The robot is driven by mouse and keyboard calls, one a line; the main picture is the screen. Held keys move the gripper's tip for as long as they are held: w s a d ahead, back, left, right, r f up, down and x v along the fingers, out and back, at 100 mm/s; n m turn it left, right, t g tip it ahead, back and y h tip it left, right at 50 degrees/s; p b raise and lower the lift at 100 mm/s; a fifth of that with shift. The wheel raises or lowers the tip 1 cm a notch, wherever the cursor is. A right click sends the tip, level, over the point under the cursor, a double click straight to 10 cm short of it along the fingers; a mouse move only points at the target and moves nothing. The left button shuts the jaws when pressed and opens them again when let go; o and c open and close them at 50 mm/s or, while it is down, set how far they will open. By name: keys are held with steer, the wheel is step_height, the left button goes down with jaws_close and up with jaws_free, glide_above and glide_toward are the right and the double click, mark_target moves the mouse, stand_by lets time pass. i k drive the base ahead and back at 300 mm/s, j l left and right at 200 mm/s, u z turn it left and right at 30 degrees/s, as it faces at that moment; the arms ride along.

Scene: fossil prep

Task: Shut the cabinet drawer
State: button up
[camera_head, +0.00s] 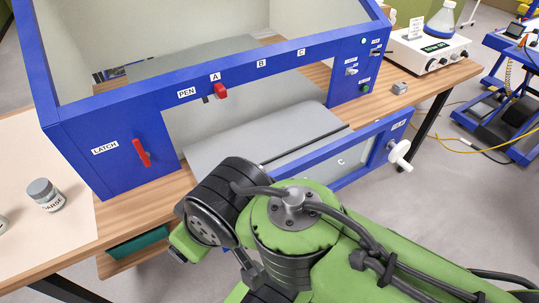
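The blue cabinet (88,122) stands on a wooden bench. Its drawer is out toward me: a blue front frame (369,151) with a pale panel marked C stands apart from the cabinet's front. A white knob (400,154) is on the frame's right end. A grey flat surface (235,143) lies between the cabinet opening and this front. The left end of the drawer front is hidden behind my green arm. My arm crosses the lower middle of the picture, near the drawer front. I cannot make out my gripper or its fingers.
A red latch handle (141,152) and a red PEN knob (220,91) are on the cabinet. A jar (45,195) stands at left; a small grey block (399,88) and white instrument (428,51) are at right. A green-fronted compartment (137,243) is under the bench.

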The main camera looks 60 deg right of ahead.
mark_target(305, 140)
steer(key=k+j+z, duration=0.1)
steer(key=z, duration=1.75)
steer(key=j+u, duration=0.15)
steer(key=u, duration=0.2)
steer(key=k+j, duration=0.05)
